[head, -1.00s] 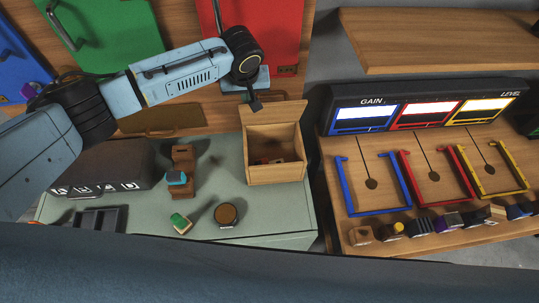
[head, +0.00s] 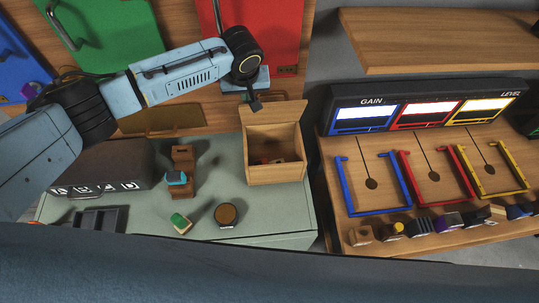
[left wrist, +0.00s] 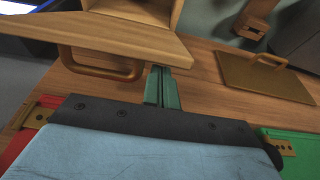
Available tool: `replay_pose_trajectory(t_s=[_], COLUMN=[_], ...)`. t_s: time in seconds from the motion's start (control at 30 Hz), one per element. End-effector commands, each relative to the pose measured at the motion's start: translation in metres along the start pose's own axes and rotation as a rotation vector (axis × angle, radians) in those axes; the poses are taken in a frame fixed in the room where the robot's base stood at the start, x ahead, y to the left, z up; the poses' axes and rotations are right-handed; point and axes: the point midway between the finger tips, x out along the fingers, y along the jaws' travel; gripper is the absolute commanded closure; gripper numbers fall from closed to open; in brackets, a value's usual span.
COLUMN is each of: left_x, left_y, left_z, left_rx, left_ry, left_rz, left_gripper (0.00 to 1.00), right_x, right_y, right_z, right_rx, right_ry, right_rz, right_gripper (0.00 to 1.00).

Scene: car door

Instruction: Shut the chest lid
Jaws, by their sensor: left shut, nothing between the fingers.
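The wooden chest (head: 273,174) stands on the right part of the grey-green table, with small items inside. Its lid (head: 277,115) is open, tilted up at the back. My left gripper (head: 256,105) is shut and empty, pointing down at the lid's upper left edge. In the left wrist view its fingers (left wrist: 160,88) end close to the lid; I cannot tell whether they touch. My right gripper is out of view.
A dark case (head: 103,165), a brown wooden stand (head: 184,160), a green-topped block (head: 180,222) and a round brown-topped object (head: 226,214) are on the table. Coloured door panels stand behind. A wooden bench with a gain panel (head: 420,106) is at right.

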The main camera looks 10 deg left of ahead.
Motion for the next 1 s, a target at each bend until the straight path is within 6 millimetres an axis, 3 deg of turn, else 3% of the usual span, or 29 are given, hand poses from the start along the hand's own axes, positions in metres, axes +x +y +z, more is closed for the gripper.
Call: replay_pose_trajectory(t_s=[0.37,0.63,1.0], left_x=[-0.001,0.002,0.003], left_y=[0.000,0.000,0.000], left_z=[0.019,0.034,0.036], left_rx=[0.001,0.000,0.000], left_ry=[-0.002,-0.002,-0.001], left_rz=[0.000,0.000,0.000], left_gripper=[1.00,1.00,1.00], right_x=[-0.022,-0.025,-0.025], right_y=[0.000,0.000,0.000], right_z=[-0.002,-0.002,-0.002], right_rx=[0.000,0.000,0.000], right_ry=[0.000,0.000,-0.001], right_rz=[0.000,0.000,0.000], right_gripper=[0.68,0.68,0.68])
